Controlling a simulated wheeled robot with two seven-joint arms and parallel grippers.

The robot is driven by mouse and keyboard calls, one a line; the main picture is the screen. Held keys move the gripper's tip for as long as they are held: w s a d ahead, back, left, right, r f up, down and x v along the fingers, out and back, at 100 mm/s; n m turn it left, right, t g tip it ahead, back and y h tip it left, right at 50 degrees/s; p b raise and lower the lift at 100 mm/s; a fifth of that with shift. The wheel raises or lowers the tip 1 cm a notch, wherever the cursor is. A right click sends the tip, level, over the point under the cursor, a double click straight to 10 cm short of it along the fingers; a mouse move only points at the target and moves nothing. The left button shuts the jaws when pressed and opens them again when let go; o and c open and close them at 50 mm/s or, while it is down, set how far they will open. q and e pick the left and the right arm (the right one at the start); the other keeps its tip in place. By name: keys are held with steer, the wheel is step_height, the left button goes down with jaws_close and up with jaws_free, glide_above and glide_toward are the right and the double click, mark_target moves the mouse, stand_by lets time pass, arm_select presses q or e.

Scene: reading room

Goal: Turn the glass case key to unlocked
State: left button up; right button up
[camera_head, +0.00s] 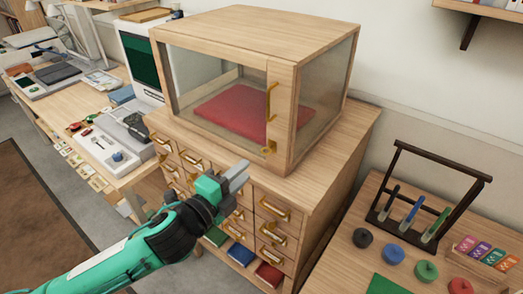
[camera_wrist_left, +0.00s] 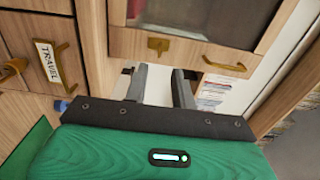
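The glass case (camera_head: 312,48) is a wooden box with glass panes, standing on a drawer cabinet. A small brass key (camera_head: 268,149) sits low on the door frame, below the brass door handle (camera_head: 271,101). In the left wrist view the key (camera_wrist_left: 158,45) and the handle (camera_wrist_left: 225,65) show beyond the fingers. Its turned position is too small to tell. My left gripper (camera_head: 239,175) is open and empty, in front of the cabinet, lower than the key and apart from it. Its two grey fingers (camera_wrist_left: 159,71) show a gap. My right gripper is not in view.
The drawer cabinet (camera_head: 318,190) has several brass-handled drawers. A red book or cushion (camera_head: 235,106) lies inside the case. A desk with a monitor (camera_head: 142,62) stands left. A table with a dark rack (camera_head: 440,168) and coloured round pieces stands right.

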mark_target(263, 153)
arm_select(q)
steer(key=p+x, duration=0.1)
steer(key=x, duration=0.6)
steer(key=shift+w+d+r+p, duration=0.1)
steer(key=shift+w+d+p, duration=0.1)
steer(key=shift+p, duration=0.2)
steer(key=shift+w+d, duration=0.25)
steer(key=shift+w, duration=0.1)
jaws_close()
